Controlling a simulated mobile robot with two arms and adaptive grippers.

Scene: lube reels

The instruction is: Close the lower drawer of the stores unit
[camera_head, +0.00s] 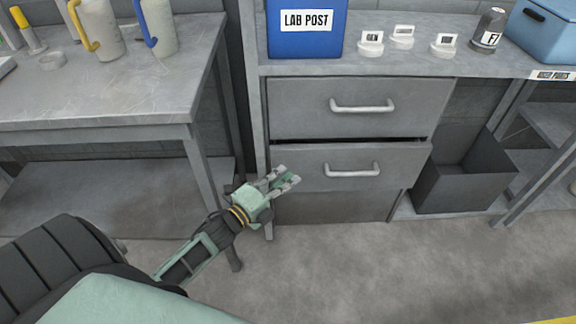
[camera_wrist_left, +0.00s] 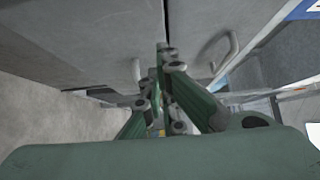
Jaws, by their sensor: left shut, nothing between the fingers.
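The stores unit (camera_head: 258,130) is grey, with two drawers under its top. The upper drawer (camera_head: 300,107) looks shut. The lower drawer (camera_head: 310,166) stands out a little, with a dark gap along its top edge; its bar handle (camera_head: 352,170) is in plain view. My left gripper (camera_head: 284,179) is in front of the lower drawer's left part, pointing toward it. Its fingers are together and hold nothing. In the left wrist view, the gripper (camera_wrist_left: 165,85) is close to grey drawer fronts; I cannot tell whether it touches them. My right gripper is not in view.
A grey table (camera_head: 130,110) with mugs stands at the left. A blue LAB POST box (camera_head: 306,40), white labelled tags and a dark bottle (camera_head: 487,32) stand on the unit's top. An open dark bin (camera_head: 465,185) is right of the drawers. Floor in front is clear.

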